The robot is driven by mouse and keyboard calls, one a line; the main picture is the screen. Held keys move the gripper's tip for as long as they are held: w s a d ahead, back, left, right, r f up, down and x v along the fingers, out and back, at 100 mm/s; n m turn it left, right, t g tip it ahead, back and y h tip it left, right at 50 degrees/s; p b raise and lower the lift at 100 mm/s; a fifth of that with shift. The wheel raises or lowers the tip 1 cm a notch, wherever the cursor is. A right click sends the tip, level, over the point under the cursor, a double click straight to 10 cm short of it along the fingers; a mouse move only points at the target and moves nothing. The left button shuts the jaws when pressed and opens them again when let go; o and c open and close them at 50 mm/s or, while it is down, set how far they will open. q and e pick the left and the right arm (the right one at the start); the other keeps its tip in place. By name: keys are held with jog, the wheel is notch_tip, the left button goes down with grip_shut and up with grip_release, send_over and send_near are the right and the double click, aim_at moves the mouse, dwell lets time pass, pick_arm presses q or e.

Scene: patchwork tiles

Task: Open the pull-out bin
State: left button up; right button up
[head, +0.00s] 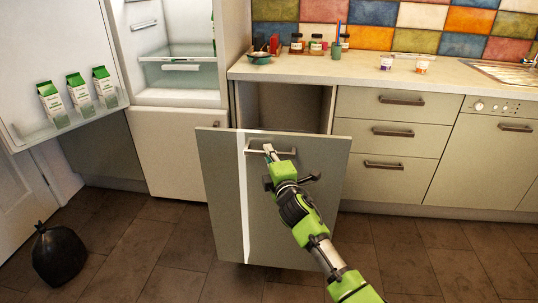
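The pull-out bin's front panel (215,170) stands well out from the cabinet row, with a dark cabinet opening (285,105) behind it. A horizontal bar handle (286,151) is near the panel's top. My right gripper (269,152) is at the left part of this handle, its fingers at the bar. Whether the fingers are closed around it is too small to tell. The bin's inside is hidden behind the panel. My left gripper is out of view.
An open fridge (180,60) stands at the left, its door (60,45) holding several cartons (78,95). A black bag (59,254) lies on the floor at left. Drawers (392,138) are right of the opening. Jars and two cups (422,65) stand on the counter (350,68).

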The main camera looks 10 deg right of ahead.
jog(key=o, duration=0.4)
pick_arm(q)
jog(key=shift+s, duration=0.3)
pick_arm(e)
jog(key=s, duration=0.4)
jog(key=s+d, duration=0.1)
jog(key=s, duration=0.7)
jog(key=shift+d, duration=0.2)
